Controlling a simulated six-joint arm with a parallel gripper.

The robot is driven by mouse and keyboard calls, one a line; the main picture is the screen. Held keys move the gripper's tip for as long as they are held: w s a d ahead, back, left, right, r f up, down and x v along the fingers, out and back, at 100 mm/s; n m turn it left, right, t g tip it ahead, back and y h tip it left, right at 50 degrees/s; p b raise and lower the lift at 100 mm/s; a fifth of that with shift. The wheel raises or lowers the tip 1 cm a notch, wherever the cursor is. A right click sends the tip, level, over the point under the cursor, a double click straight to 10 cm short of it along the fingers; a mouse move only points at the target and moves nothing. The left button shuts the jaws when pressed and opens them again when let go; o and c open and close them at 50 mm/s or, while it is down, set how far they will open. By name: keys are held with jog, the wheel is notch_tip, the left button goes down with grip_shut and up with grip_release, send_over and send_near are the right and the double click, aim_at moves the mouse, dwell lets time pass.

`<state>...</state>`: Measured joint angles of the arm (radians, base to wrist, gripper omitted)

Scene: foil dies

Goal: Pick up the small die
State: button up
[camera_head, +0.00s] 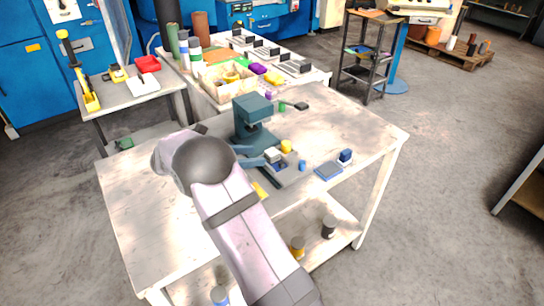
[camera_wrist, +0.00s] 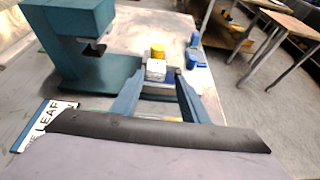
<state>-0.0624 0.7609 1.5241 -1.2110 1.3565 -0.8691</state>
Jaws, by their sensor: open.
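A small block with a pale top (camera_wrist: 156,70) shows beyond and between my fingertips in the wrist view; it looks like a die. In the head view the pale block (camera_head: 273,156) sits by a grey tray (camera_head: 288,178), just right of my fingers. My gripper (camera_wrist: 158,84) is open, its two blue-grey fingers spread, with nothing held between them. In the head view my gripper (camera_head: 262,156) is low over the table, partly hidden by my arm. I cannot tell whether the fingers touch the block. A blue block (camera_head: 345,156) stands farther right.
A teal press (camera_head: 253,113) stands close behind my gripper and at left in the wrist view (camera_wrist: 82,50). The table's right end (camera_head: 375,135) is clear.

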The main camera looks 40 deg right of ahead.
aim_at(272, 152)
jog(key=shift+w+d+r, duration=0.1)
jog(key=shift+w, duration=0.1)
jog(key=shift+p+x, duration=1.2)
jog(key=shift+x, duration=2.45)
jog(key=shift+w+r, duration=0.1)
jog(key=shift+w, duration=0.05)
jog(key=c, duration=1)
notch_tip(272, 152, up, 10)
jog(key=shift+b, duration=1.15)
